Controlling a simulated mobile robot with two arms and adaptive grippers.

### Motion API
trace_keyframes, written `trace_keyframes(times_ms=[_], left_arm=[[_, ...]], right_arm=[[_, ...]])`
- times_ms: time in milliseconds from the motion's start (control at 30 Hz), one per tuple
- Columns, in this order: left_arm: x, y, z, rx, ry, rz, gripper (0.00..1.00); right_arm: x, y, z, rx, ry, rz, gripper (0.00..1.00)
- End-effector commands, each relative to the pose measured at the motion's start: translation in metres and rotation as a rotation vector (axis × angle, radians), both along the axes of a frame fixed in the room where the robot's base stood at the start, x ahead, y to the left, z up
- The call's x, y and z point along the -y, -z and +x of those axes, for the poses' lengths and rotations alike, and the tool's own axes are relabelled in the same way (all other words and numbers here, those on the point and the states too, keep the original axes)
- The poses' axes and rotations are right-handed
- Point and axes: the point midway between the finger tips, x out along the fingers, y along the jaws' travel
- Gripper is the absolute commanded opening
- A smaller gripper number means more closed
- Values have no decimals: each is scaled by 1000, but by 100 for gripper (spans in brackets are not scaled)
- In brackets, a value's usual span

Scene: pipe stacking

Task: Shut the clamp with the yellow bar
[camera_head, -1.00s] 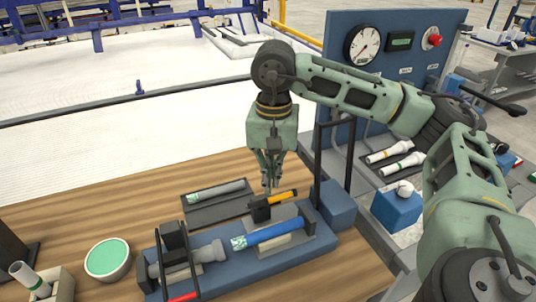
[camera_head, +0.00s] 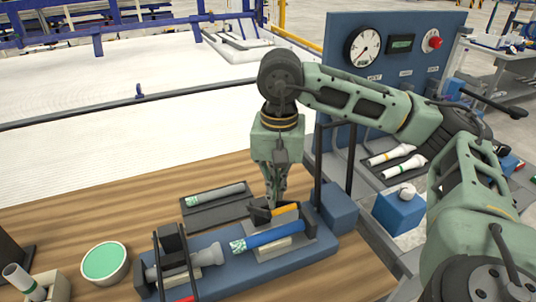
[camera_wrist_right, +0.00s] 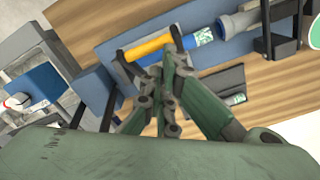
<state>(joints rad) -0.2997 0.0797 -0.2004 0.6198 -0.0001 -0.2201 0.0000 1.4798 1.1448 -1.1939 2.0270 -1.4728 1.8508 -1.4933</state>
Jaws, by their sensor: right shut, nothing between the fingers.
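The clamp with the yellow bar (camera_head: 286,209) stands on the blue fixture base (camera_head: 225,285); its dark end block (camera_head: 259,211) is beside my fingers. A blue pipe (camera_head: 275,235) with a green-and-white patterned end lies in the fixture in front of the yellow bar. My right gripper (camera_head: 271,205) points down, shut and empty, at the yellow bar's left end. In the right wrist view the closed fingers (camera_wrist_right: 160,62) overlap the region by the yellow bar (camera_wrist_right: 148,47); I cannot tell whether they touch it. My left gripper is not in view.
A grey pipe (camera_head: 215,194) lies on a dark tray behind the fixture. A second clamp with a black frame (camera_head: 160,262) stands at the fixture's left. A green-topped bowl (camera_head: 104,262) is farther left. A gauge panel (camera_head: 388,75) rises behind at right.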

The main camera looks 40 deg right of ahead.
Motion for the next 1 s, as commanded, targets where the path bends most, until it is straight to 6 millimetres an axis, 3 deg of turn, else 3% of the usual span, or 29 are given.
trace_keyframes(times_ms=[433, 1000], left_arm=[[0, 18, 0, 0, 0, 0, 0], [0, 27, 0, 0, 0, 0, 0]], right_arm=[[-4, 16, -19, -1, -1, -1, 0], [-7, 24, -26, -1, -1, 1, 0]])
